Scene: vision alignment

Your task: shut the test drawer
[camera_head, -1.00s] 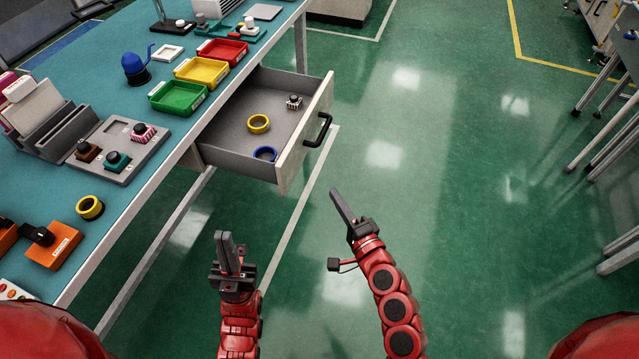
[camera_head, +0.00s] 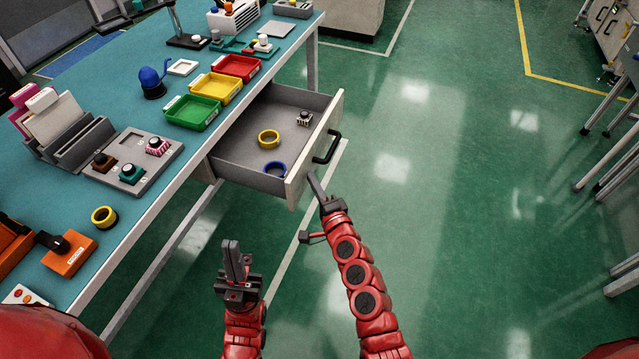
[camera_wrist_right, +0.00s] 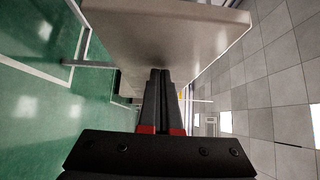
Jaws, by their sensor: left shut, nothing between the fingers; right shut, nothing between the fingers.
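The test drawer (camera_head: 234,165) stands open, pulled out from under the teal workbench. Its pale front panel (camera_head: 310,158) has a black handle (camera_head: 327,147). Inside lie a yellow ring (camera_head: 268,138), a blue ring (camera_head: 274,169) and a small striped knob piece (camera_head: 304,118). My right gripper (camera_head: 313,181) is shut and empty, its tips at the near lower end of the front panel. In the right wrist view the shut fingers (camera_wrist_right: 160,75) point at the panel (camera_wrist_right: 165,35); I cannot tell whether they touch. My left gripper (camera_head: 233,256) is shut and empty, upright beside the bench.
The workbench (camera_head: 150,205) carries green (camera_head: 192,112), yellow (camera_head: 215,88) and red (camera_head: 237,67) trays near the edge above the drawer. A grey holder with knobs (camera_head: 132,158) and orange blocks stand nearer. The green floor right of the drawer is clear.

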